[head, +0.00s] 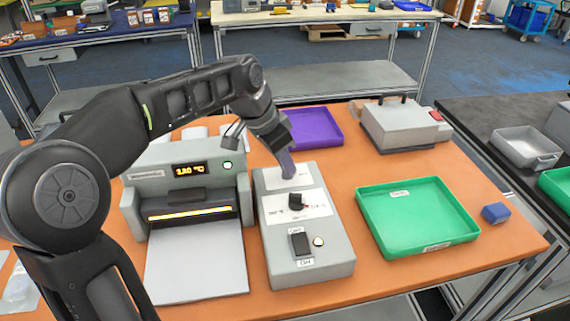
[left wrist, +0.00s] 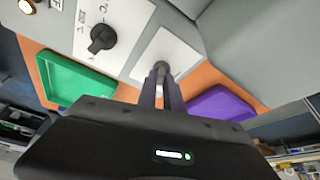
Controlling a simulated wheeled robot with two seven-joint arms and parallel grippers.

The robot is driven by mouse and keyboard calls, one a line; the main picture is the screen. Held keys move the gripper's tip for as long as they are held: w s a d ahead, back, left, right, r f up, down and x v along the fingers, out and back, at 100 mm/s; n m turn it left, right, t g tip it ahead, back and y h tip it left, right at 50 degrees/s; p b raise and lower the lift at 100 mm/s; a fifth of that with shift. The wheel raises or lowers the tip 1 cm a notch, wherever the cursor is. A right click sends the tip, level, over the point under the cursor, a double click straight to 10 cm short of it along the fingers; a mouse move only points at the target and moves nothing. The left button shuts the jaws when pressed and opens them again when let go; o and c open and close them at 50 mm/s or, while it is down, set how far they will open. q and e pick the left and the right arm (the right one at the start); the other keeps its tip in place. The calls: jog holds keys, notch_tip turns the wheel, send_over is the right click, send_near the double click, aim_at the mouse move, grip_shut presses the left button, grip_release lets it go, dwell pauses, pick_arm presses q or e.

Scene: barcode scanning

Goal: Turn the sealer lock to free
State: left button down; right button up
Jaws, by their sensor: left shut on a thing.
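The sealer (head: 190,190) stands left of centre in the head view, with a lit display and a glowing slot. Beside it is a grey control box (head: 310,245) with white label plates. My left gripper (head: 287,163) reaches down to the box's far end, with its fingers shut on a small grey knob, the lock (left wrist: 161,66). The fingers (left wrist: 162,88) cover most of the lock and part of its plate, so its setting cannot be read. A black dial (head: 297,201) sits on the middle plate, clear of the fingers. My right gripper is not in view.
A black switch (head: 300,243) and a small lit lamp (head: 318,241) are near the box's front. A green tray (head: 415,245) and a blue block (head: 495,212) lie to the right. A purple tray (head: 318,125) and a grey machine (head: 400,125) stand behind.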

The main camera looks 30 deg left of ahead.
pick_arm(q)
jog(key=n+y, duration=0.1)
jog(key=n, duration=0.2)
jog(key=shift+d+n+b, duration=0.15)
jog(key=shift+n+b, duration=0.25)
jog(key=n+y, duration=0.1)
jog(key=n, duration=0.2)
jog(key=shift+d+n+t+y+b, duration=0.1)
jog(key=shift+n+t+y+b, duration=0.2)
jog(key=shift+y+b, duration=0.1)
jog(key=n+y, duration=0.1)
jog(key=n, duration=0.2)
jog(key=shift+d+n+b, duration=0.1)
jog(key=shift+n+b, duration=0.2)
jog(key=shift+b, duration=0.1)
jog(key=shift+n+g+y, duration=0.5)
jog(key=shift+n+y, duration=0.2)
jog(key=shift+n, duration=0.7)
jog(key=c, duration=1.5)
grip_release()
jog(key=shift+r, duration=0.1)
